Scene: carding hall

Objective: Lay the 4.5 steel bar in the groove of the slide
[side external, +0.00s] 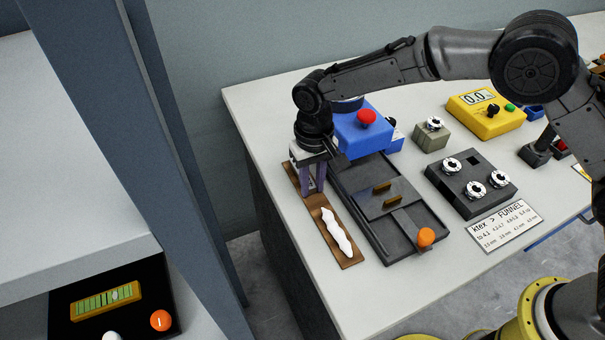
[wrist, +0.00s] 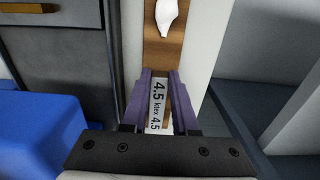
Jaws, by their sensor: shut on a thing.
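The 4.5 steel bar (wrist: 157,104) is a pale strip marked "4.5 ktex 4.5" in the wrist view. My gripper (wrist: 160,76) is shut on it, with a purple finger on each side. In the side view my gripper (side external: 313,190) points down over the far part of the brown board; the bar cannot be made out there. The slide (side external: 410,237) is a dark grey tray with a plate, two brass blocks and an orange knob, just right of my gripper. Part of it shows at upper left in the wrist view (wrist: 62,55). I cannot make out its groove clearly.
A white sliver (side external: 336,231) lies on the brown board (side external: 350,262). A blue box with a red button (side external: 362,135) stands behind the slide. A dark block with metal discs (side external: 470,188) and a printed card (side external: 506,225) lie to the right. A grey post (side external: 175,150) stands left.

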